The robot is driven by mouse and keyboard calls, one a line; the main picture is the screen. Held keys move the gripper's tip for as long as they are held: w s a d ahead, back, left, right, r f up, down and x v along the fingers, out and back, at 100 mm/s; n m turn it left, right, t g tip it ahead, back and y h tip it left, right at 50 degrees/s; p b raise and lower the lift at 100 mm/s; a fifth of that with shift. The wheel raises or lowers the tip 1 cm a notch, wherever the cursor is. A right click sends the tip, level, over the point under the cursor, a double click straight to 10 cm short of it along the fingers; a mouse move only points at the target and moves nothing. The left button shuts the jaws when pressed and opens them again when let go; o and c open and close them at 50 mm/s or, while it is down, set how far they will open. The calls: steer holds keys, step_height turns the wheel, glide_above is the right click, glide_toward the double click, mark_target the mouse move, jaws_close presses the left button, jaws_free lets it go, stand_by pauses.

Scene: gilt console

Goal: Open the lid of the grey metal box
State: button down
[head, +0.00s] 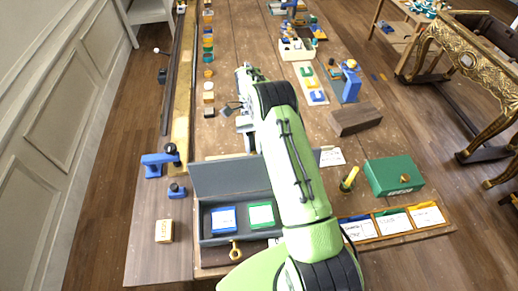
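The grey metal box (206,226) stands on the wooden table at the lower middle, left of my arm. Its lid (228,177) is raised along the far edge, so the inside shows. A blue item (223,218) and a green item (261,214) lie in it. My arm covers the box's right part. My gripper (246,126) seems to be beyond the lid, apart from it in the picture. Its fingers are too small and partly hidden, so I cannot tell whether it is open or shut.
A brass object (235,251) is at the box's front. A green box (394,176) and a yellow marker (349,179) stand right of my arm. A brown block (355,120) lies farther back. Blue tools (160,163) and a tan block (164,231) are at left.

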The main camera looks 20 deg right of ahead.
steer(key=shift+a+f, duration=0.25)
steer(key=shift+f, duration=0.05)
steer(key=c, duration=1.1)
jaws_free()
steer(key=shift+c, duration=0.2)
steer(key=o, duration=0.3)
steer(key=shift+a, duration=0.3)
steer(key=shift+o, duration=0.2)
steer(key=shift+d+r, duration=0.1)
steer(key=shift+s+r, duration=0.1)
